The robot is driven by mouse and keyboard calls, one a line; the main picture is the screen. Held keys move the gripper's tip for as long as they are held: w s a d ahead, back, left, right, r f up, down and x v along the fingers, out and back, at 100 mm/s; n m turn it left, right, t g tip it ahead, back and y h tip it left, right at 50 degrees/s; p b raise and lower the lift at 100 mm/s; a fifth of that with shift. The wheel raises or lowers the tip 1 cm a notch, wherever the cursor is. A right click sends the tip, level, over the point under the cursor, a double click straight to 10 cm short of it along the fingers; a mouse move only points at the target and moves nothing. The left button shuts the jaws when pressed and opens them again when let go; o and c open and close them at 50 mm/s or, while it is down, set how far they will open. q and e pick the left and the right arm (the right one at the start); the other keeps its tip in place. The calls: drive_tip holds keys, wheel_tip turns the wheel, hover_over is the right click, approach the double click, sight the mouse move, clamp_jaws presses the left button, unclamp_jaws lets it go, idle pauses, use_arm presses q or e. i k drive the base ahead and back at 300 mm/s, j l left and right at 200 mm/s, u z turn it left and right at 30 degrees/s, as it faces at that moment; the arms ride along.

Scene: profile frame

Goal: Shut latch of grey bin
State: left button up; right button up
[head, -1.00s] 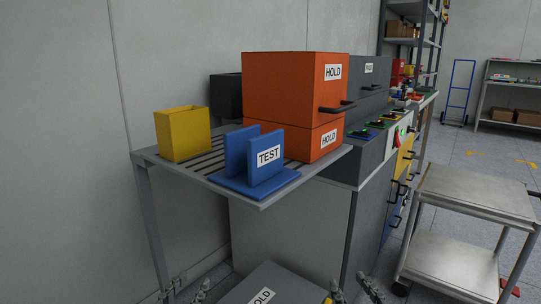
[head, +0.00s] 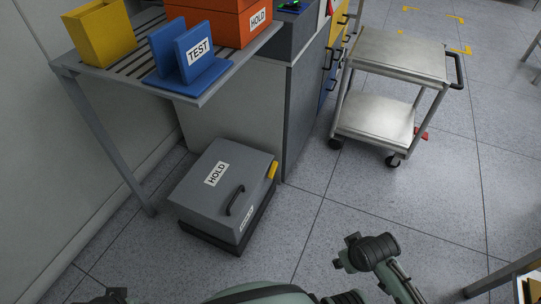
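A grey bin (head: 203,205) with a HOLD label sits on a dark base (head: 208,238) on the floor below the slatted table. Its lid (head: 222,172) looks down, with a black handle (head: 235,200) on it. A yellow latch piece (head: 272,171) stands at the lid's right edge; whether it is engaged is too small to tell. My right gripper (head: 343,256) is right of and nearer than the bin, apart from it. My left gripper (head: 108,298) shows only partly at the bottom left edge. The finger openings of both are unclear.
The slatted table (head: 66,60) holds a yellow box (head: 104,38), a blue TEST holder (head: 190,58) and an orange HOLD box (head: 215,22). A cabinet (head: 235,108) stands behind the bin. A metal cart (head: 400,55) stands at the back right. The floor right of the bin is clear.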

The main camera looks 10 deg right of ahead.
sight(270, 175)
drive_tip(key=i+l+z, duration=0.1)
drive_tip(key=l+z, duration=0.15)
drive_tip(key=z, duration=0.15)
drive_tip(key=i+l+z, duration=0.15)
drive_tip(key=z, duration=0.2)
drive_tip(key=i+l+z, duration=0.15)
drive_tip(key=l+z, duration=0.25)
drive_tip(key=j, duration=0.1)
